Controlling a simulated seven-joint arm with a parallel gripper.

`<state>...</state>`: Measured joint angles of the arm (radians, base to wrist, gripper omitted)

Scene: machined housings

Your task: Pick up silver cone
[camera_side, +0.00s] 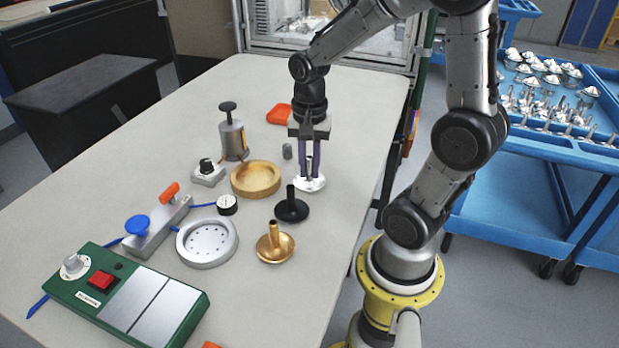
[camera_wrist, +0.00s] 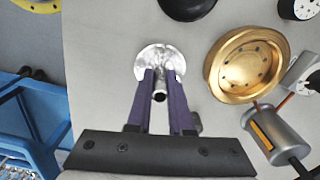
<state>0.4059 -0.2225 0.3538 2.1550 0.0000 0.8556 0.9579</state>
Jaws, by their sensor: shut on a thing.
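The silver cone (camera_side: 311,184) stands on the table, its wide flared base down and its narrow stem up. My gripper (camera_side: 309,176) points straight down over it, and its two purple fingers are shut on the stem. In the wrist view the silver cone (camera_wrist: 158,64) shows its round shiny base beyond the fingertips, with the hollow stem end between the fingers of my gripper (camera_wrist: 160,85). The base appears to be at or very near the table surface; I cannot tell whether there is a gap.
A black cone (camera_side: 291,209) and a gold cone (camera_side: 275,244) stand nearby, toward the front. A gold dish (camera_side: 256,179) lies to the left, with a grey cylinder (camera_side: 287,151) behind. An orange block (camera_side: 280,114) is farther back. The table's right side is clear.

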